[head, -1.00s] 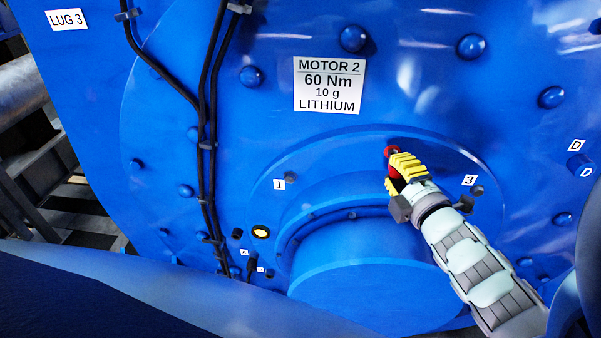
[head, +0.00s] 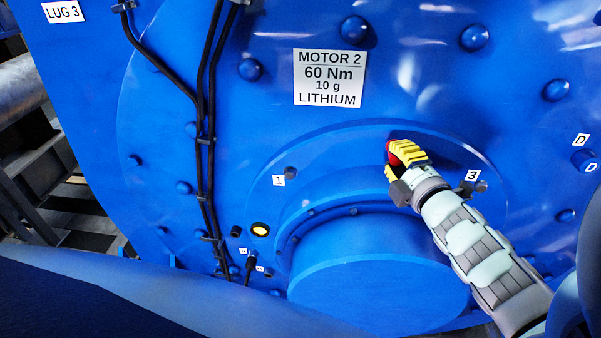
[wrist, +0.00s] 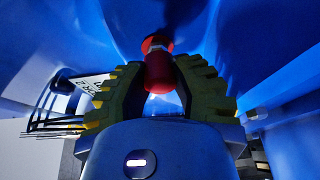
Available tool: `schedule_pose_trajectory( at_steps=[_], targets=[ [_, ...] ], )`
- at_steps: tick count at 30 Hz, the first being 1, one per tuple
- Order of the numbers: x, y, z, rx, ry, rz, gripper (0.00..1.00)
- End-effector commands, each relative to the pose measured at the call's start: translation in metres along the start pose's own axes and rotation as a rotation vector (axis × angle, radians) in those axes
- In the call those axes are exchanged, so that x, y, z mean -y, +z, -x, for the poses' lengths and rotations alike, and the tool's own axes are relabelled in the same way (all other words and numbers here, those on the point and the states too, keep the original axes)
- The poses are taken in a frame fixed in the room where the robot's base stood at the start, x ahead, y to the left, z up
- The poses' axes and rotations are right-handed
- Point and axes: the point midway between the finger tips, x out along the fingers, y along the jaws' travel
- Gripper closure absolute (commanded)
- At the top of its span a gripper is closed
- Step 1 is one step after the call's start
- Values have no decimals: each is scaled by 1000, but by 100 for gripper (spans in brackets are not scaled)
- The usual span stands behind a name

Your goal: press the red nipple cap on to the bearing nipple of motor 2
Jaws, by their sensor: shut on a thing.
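My gripper (head: 393,160) has ribbed yellow fingers and is shut on the red nipple cap (wrist: 159,75) close to the motor face. The cap also shows as a small red patch between the fingers in the head view (head: 390,155). In the wrist view, a red round base (wrist: 156,41) with a pale metallic bit at its lower edge lies straight beyond the cap, apparently the bearing nipple. The cap's far end overlaps or meets it; I cannot tell how far it is on. The blue motor 2 (head: 330,160) carries a white label.
Numbered bolts 1 (head: 290,173) and 3 (head: 481,186) flank the gripper on the round flange. The bearing housing (head: 380,280) bulges out below it. Black cables (head: 205,120) run down on the left.

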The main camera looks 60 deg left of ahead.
Motion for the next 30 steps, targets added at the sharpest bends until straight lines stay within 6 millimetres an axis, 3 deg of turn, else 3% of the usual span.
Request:
schedule_pose_trajectory(
  at_steps=[13, 14, 22, 30],
  targets=[
    [-1, 2, -10, -5, 3, 1, 88],
    [-1, 2, -10, -4, 2, 1, 70],
    [-1, 2, -10, -3, 1, 1, 42],
    [0, 3, -9, -1, 0, 0, 41]
  ],
)
